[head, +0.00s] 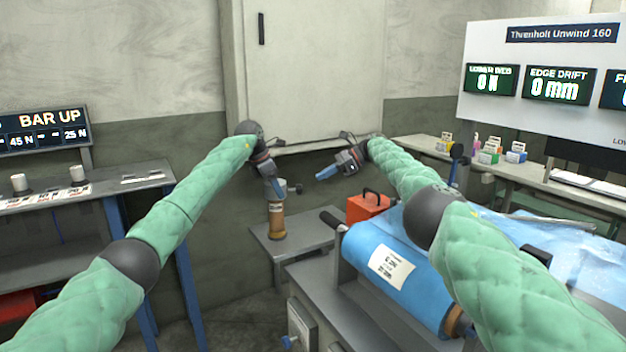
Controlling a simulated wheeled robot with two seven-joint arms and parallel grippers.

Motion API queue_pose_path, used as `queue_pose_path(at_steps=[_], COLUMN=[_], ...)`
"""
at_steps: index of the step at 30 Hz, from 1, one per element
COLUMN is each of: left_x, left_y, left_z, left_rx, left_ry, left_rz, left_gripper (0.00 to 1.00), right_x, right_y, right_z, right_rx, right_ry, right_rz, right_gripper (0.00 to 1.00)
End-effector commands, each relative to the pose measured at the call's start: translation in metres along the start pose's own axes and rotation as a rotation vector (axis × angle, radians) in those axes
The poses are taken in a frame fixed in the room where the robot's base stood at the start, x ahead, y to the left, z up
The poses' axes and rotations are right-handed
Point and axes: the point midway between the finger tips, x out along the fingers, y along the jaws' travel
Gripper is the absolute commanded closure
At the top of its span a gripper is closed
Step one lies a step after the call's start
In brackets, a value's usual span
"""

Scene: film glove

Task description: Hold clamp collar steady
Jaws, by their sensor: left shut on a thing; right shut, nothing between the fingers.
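My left gripper (277,190) points down at the top of an upright brown core (277,222) on a small grey side table. It is shut on a small grey part with a side knob, which looks like the clamp collar (291,187). The fingers hide much of the collar, and I cannot tell whether it sits around the core or just above it. My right gripper (325,174) is shut and empty, pointing left, to the right of the collar and apart from it.
A blue film roll (365,250) with a white label lies at front right, with blue film spread behind it. A red box (367,206) stands beyond the roll. The grey side table (300,240) has free room right of the core. A workbench (130,185) stands at left.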

Motion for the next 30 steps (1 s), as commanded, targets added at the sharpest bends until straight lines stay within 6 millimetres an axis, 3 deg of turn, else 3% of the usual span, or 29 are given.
queue_pose_path(at_steps=[19, 30], left_x=[-0.001, -0.001], left_y=[0.000, 0.000], left_z=[0.001, 0.001], left_rx=[0.001, 0.001], left_ry=[-0.001, -0.001], left_rz=[0.001, 0.001], left_gripper=[0.75, 0.75], right_x=[0.001, -0.009], right_y=[0.006, 0.018], right_z=[-0.011, -0.006], right_rx=[0.012, 0.002], right_ry=[-0.003, -0.002], right_rz=[0.016, 0.001], right_gripper=[1.00, 1.00])
